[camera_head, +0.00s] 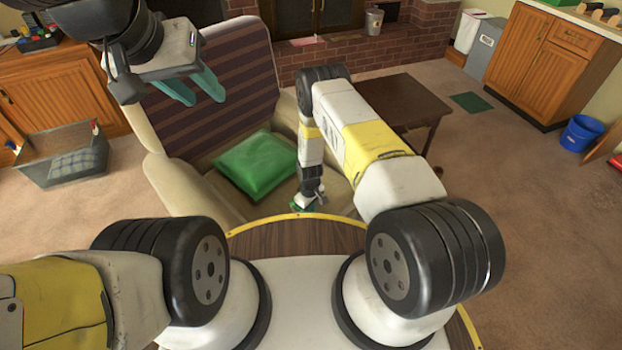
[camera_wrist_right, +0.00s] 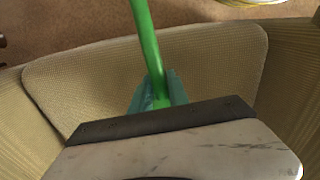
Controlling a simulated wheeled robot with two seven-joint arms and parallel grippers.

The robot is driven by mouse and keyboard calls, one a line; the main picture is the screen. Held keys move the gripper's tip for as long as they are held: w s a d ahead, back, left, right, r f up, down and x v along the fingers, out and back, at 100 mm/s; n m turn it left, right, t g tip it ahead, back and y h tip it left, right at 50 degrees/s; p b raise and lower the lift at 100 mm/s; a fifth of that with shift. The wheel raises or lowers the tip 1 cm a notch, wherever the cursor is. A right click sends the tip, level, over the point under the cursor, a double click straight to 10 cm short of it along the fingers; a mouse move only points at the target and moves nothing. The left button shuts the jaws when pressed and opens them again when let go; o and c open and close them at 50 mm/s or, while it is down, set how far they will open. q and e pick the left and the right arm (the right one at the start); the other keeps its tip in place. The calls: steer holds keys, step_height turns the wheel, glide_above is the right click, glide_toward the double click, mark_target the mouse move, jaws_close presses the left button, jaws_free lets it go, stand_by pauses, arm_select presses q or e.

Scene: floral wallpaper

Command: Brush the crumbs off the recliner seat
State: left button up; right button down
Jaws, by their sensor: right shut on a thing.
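The cream recliner (camera_head: 172,187) stands in front of me, with a dark striped cloth over its backrest. A green cushion (camera_head: 257,163) lies on it at the left. My right gripper (camera_head: 303,204) is low over the seat (camera_head: 337,187) and shut on a green handle (camera_wrist_right: 147,45), likely a brush's. Its head and bristles cannot be made out. The right wrist view shows the teal fingers around the handle, above beige woven upholstery (camera_wrist_right: 215,62). My left gripper (camera_head: 194,92) is open and empty, high before the backrest. I cannot make out any crumbs.
A dark wooden table (camera_head: 395,100) stands right of the recliner. A grey bin (camera_head: 62,158) is on the floor at the left. A blue bucket (camera_head: 581,134) stands by the cabinet (camera_head: 545,62) at the right. Open carpet lies at the right.

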steer(key=shift+s+a, duration=0.15)
steer(key=shift+s, duration=0.05)
steer(key=shift+r, duration=3)
steer(key=shift+r, duration=1.5)
steer(key=shift+f, duration=0.15)
steer(key=shift+f, duration=3.3)
steer(key=shift+f, duration=1.05)
